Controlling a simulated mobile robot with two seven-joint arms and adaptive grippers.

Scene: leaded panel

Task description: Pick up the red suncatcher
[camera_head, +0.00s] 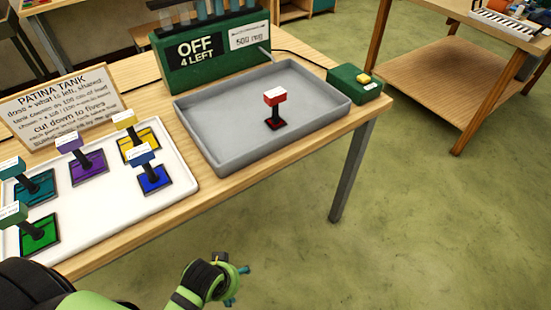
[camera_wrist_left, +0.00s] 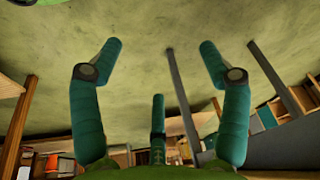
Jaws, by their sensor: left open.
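The red suncatcher (camera_head: 275,98) stands upright in the grey tray (camera_head: 213,158) on the wooden table. It has a red and white block on top, a dark stem and a small red base. My left gripper (camera_head: 240,284) is off the table's front edge, below and left of the suncatcher and well apart from it. In the left wrist view my left gripper (camera_wrist_left: 160,60) has its teal fingers spread with nothing between them. The suncatcher cannot be made out in the left wrist view. My right gripper is not in view.
A white tray (camera_head: 185,182) on the left holds several coloured suncatchers. A green device (camera_head: 212,60) marked "OFF 4 LEFT" stands behind the grey tray. A sign (camera_head: 60,105) stands at back left.

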